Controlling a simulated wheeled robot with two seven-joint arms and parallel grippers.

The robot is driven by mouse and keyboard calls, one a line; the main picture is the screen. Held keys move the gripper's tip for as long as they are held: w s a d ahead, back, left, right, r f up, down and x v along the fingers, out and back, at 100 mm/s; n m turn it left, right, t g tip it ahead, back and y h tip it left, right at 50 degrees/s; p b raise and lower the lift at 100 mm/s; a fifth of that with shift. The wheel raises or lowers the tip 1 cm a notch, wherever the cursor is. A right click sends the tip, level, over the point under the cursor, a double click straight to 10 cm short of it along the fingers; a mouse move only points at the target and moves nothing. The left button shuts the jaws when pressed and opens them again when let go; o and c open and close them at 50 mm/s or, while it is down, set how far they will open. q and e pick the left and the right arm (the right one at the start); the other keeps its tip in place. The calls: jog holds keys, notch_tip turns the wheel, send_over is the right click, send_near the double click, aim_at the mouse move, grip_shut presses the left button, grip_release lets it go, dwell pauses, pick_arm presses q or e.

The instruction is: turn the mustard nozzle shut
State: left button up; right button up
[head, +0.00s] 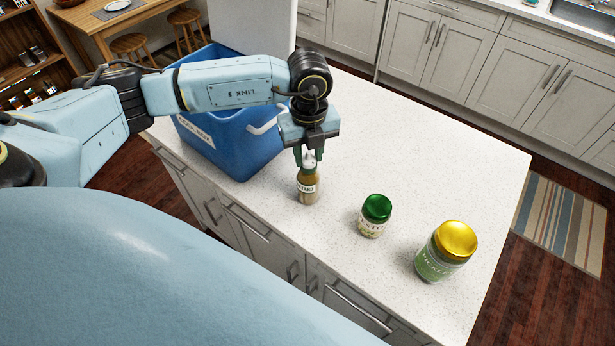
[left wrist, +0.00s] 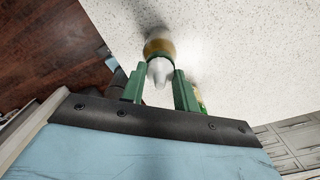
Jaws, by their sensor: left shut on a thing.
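The mustard bottle (head: 308,190) stands upright on the white speckled counter, near its front edge. It has a yellow-brown body, a label and a pale nozzle (left wrist: 160,72) on top. My left gripper (head: 309,157) comes down from above and is shut on the nozzle. In the left wrist view the green fingers (left wrist: 159,88) stand on either side of the nozzle, with the bottle body (left wrist: 159,46) beyond. The fingers partly hide the nozzle in the head view. My right gripper is not in view.
A blue cooler box (head: 228,145) stands on the counter left of the bottle, below my left arm. A green-lidded jar (head: 375,216) and a yellow-lidded pickle jar (head: 446,252) stand to the right. The counter (head: 440,160) behind the jars is clear.

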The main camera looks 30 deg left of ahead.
pick_arm(q)
jog(key=shift+m, duration=0.4)
jog(key=shift+m+b, duration=0.5)
jog(key=shift+m, duration=0.4)
jog(key=shift+m+b, duration=0.5)
jog(key=shift+m, duration=0.5)
